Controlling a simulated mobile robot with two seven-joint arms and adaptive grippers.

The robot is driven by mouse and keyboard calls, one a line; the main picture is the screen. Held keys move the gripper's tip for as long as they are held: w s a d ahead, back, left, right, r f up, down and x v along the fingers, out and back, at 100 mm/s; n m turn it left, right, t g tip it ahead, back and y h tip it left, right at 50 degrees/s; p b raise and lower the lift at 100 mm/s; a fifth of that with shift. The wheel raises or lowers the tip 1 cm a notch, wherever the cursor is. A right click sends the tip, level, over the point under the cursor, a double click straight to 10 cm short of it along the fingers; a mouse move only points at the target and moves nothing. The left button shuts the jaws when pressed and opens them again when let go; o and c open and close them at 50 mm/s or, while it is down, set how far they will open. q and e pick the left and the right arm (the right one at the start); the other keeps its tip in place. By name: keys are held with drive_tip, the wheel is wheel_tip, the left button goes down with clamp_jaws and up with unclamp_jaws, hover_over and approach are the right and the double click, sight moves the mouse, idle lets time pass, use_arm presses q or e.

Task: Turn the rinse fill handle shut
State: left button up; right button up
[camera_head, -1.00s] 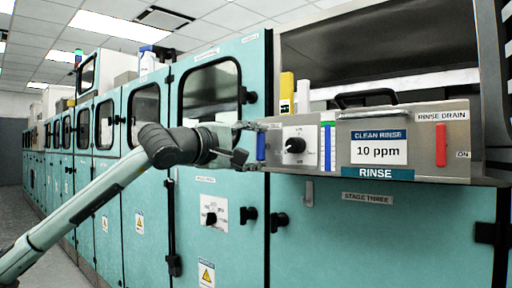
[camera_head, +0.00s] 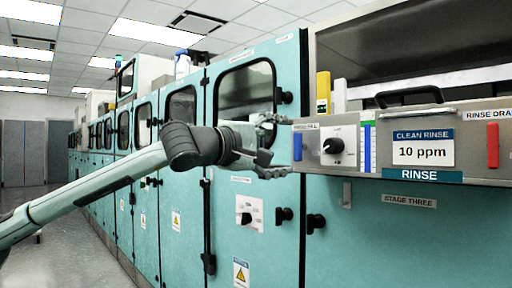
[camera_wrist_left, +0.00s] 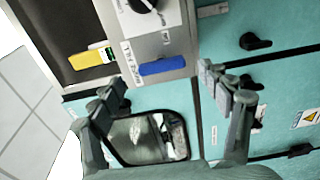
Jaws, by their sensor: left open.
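The rinse fill handle (camera_head: 298,146) is a short blue bar, upright at the left end of the steel rinse panel, under a small "RINSE FILL" label. It also shows in the left wrist view (camera_wrist_left: 162,66), just beyond and between the fingertips. My left gripper (camera_head: 270,146) is open and empty, just left of the handle in the head view. In the left wrist view the spread fingers (camera_wrist_left: 160,86) lie on either side of the handle, and no contact shows. My right gripper is in neither view.
A black knob (camera_head: 333,146) and blue and green strips sit right of the handle. A red rinse drain handle (camera_head: 493,145) is farther right. A yellow object (camera_head: 323,92) stands above the panel. Teal doors with black latches (camera_head: 284,214) lie below and left.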

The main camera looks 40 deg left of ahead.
use_arm(q)
drive_tip(key=s, duration=0.8)
drive_tip(key=shift+s+a, duration=0.25)
drive_tip(key=shift+a, duration=0.1)
drive_tip(key=shift+f, duration=0.1)
